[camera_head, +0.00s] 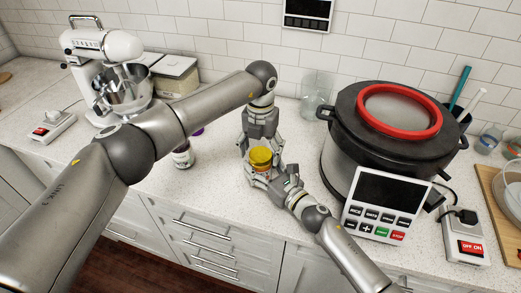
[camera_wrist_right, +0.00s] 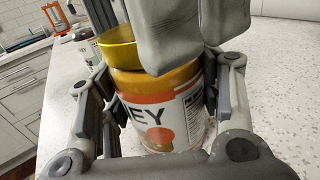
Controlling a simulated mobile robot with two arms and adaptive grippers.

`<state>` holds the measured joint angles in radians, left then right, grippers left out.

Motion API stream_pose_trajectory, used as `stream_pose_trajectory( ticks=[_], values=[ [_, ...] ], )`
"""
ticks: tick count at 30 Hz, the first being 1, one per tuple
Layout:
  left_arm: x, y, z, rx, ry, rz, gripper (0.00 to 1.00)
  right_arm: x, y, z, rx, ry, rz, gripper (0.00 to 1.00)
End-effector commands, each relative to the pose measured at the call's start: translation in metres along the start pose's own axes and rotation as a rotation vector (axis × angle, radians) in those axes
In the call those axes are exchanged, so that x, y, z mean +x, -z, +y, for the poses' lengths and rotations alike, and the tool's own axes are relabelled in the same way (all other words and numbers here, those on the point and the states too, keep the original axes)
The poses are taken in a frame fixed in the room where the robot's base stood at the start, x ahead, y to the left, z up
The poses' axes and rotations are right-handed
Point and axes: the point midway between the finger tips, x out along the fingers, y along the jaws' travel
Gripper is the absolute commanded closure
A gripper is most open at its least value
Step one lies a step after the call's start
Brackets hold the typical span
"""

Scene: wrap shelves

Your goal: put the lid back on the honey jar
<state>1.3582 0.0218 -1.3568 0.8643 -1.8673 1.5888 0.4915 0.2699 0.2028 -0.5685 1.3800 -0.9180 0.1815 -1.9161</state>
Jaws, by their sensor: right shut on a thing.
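The honey jar (camera_wrist_right: 165,115), with a white and orange label, is held upright between the fingers of my right gripper (camera_head: 266,178). The yellow lid (camera_head: 260,156) shows over the jar in the head view. In the right wrist view the lid (camera_wrist_right: 117,50) sits off to the left of the jar's top and looks tilted. I cannot tell whether it touches the rim. My left gripper (camera_head: 261,140) points down at the lid. Its fingers (camera_wrist_right: 150,35) partly hide the lid and the jar's top, so its grip is unclear.
A large dark cooker (camera_head: 390,125) with a red ring stands close on the right, with a control panel (camera_head: 384,205) in front. A glass (camera_head: 316,90) is behind. A stand mixer (camera_head: 115,75) is at the back left.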

Motion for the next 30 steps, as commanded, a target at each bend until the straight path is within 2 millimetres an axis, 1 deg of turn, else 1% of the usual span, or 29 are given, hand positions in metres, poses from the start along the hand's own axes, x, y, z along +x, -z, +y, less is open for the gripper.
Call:
stream_pose_trajectory(
  ticks=[10, 14, 17, 24, 27, 30],
  values=[
    [-0.001, 0.0, 0.0, 0.0, 0.0, 0.0, 0.19, 0.0, 0.0, 0.0, 0.0, 0.0, 0.0, 1.0],
    [-0.011, -0.001, 0.0, 0.0, 0.0, -0.003, 0.19, 0.0, 0.0, 0.0, 0.0, 0.0, 0.0, 1.0],
    [-0.028, -0.001, 0.001, 0.0, -0.001, -0.004, 0.19, 0.0, 0.0, 0.0, 0.0, 0.0, 0.0, 1.0],
    [-0.08, -0.001, 0.001, -0.001, -0.001, -0.004, 0.19, 0.0, 0.0, 0.0, 0.0, 0.0, 0.0, 1.0],
    [-0.098, -0.001, 0.0, -0.001, 0.0, -0.003, 0.19, 0.0, 0.0, 0.0, 0.0, 0.0, 0.0, 1.0],
    [-0.11, -0.001, 0.0, 0.0, -0.001, -0.001, 0.19, 0.0, 0.0, 0.0, 0.0, 0.0, 0.0, 1.0]
  ],
)
